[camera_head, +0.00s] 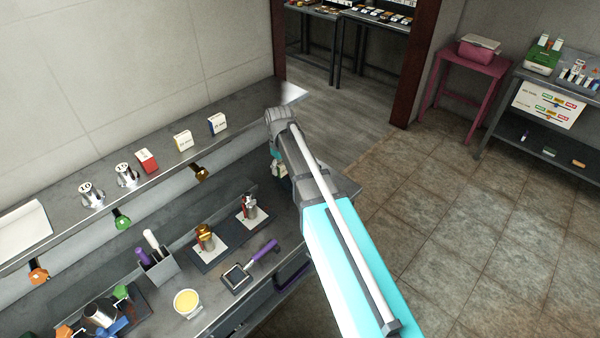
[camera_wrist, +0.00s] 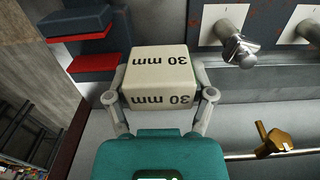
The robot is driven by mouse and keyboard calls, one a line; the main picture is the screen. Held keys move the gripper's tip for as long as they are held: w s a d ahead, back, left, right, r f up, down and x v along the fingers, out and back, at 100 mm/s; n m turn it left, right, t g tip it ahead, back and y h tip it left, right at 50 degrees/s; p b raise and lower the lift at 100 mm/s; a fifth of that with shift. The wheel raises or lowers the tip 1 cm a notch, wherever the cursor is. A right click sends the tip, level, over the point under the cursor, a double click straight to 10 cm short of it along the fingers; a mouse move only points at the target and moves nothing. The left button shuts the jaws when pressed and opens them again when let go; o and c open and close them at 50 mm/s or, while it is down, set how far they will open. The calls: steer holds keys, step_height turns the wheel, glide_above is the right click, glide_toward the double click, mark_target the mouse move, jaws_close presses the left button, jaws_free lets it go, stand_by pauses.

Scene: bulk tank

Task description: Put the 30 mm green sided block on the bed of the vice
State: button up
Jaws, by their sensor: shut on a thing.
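A white block (camera_wrist: 158,75) marked "30 mm" on two visible faces is held between the fingers of my gripper (camera_wrist: 160,92) in the wrist view. In the head view my gripper is mostly hidden behind the arm, with a pale part showing near the bench's right end. A stepped red and dark blue-grey object (camera_wrist: 88,60) stands at the upper left of the wrist view, apart from the block.
The shelf holds a red block (camera_head: 147,161), a yellow-sided block (camera_head: 183,141) and a blue-sided block (camera_head: 217,123). On the bench below are a purple-handled tool (camera_head: 250,265), a yellow-filled cup (camera_head: 187,302) and a grey holder (camera_head: 160,271). Tiled floor lies clear at right.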

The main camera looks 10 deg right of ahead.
steer(key=shift+a, duration=0.25)
steer(key=shift+w+d+f, duration=0.15)
steer(key=shift+w+f, duration=0.1)
steer(key=shift+w, duration=0.1)
steer(key=w+d+f+b, duration=0.2)
steer(key=w, duration=0.1)
steer(key=w+d+f+b, duration=0.2)
steer(key=d+f+b, duration=0.1)
steer(key=w+d+f+b, duration=0.2)
steer(key=w+b, duration=0.1)
steer(key=shift+w+d+f, duration=0.15)
steer(key=shift+w+f, duration=0.15)
steer(key=shift+f, duration=0.05)
steer(key=shift+w+d+f+b, duration=0.3)
steer(key=shift+w+f+b, duration=0.05)
steer(key=shift+f+b, duration=0.15)
steer(key=shift+w+d+f+b, duration=0.2)
steer(key=shift+w+f+b, duration=0.05)
steer(key=shift+f+b, duration=0.2)
steer(key=shift+w+d+f+b, duration=0.1)
steer(key=shift+f+b, duration=0.15)
steer(key=shift+b, duration=0.1)
steer(key=shift+f+b, duration=1.2)
steer(key=shift+f, duration=0.05)
